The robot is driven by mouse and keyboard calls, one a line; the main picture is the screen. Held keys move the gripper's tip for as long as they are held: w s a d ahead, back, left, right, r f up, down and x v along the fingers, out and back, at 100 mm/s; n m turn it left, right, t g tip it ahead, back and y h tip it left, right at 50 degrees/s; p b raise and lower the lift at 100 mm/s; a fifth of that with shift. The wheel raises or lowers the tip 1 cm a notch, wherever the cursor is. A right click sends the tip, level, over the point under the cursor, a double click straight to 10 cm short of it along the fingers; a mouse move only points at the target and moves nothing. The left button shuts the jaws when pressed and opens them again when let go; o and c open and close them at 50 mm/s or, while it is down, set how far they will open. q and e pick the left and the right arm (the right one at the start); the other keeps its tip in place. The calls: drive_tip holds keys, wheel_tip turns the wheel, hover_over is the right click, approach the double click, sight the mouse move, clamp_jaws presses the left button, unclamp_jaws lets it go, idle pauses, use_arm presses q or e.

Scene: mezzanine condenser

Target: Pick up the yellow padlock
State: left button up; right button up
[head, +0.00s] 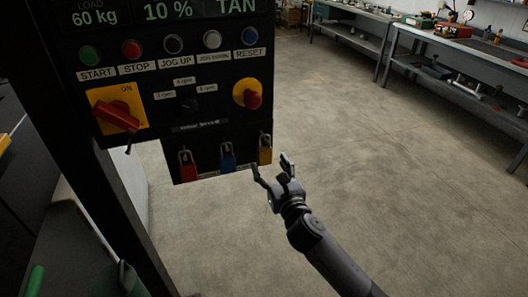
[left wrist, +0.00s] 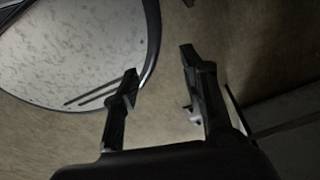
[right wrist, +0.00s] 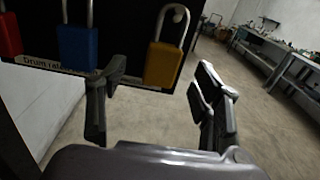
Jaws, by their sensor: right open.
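The yellow padlock (head: 265,155) hangs by its shackle at the lower right corner of the dark control panel. In the right wrist view the yellow padlock (right wrist: 163,63) shows large, beyond and between the fingers. My right gripper (head: 271,167) is open and empty, just below and right of the padlock, apart from it as far as I can tell. It also shows in the right wrist view (right wrist: 160,75). My left gripper (left wrist: 158,65) is open and empty in the left wrist view; it is not visible in the head view.
A blue padlock (head: 228,159) and a red padlock (head: 188,168) hang left of the yellow one. Above them are a red rotary switch (head: 117,115), a red emergency button (head: 252,98) and push buttons. Workbenches (head: 460,50) stand far right. The floor between is clear.

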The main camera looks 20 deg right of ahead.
sight(266, 153)
drive_tip(key=shift+w, duration=0.8)
drive_tip(key=w, duration=0.2)
drive_tip(key=w+p, duration=0.1)
drive_tip(key=w, duration=0.1)
drive_tip(key=shift+d+r+p, duration=0.15)
drive_tip(key=shift+r+p, duration=0.15)
drive_tip(key=shift+r, duration=0.1)
drive_tip(key=shift+w+f, duration=0.1)
drive_tip(key=shift+w, duration=0.55)
drive_tip(key=shift+s, duration=0.1)
drive_tip(key=shift+c, duration=0.2)
drive_tip(key=shift+c, duration=0.8)
drive_tip(key=c, duration=1.1)
drive_tip(key=shift+c, duration=0.2)
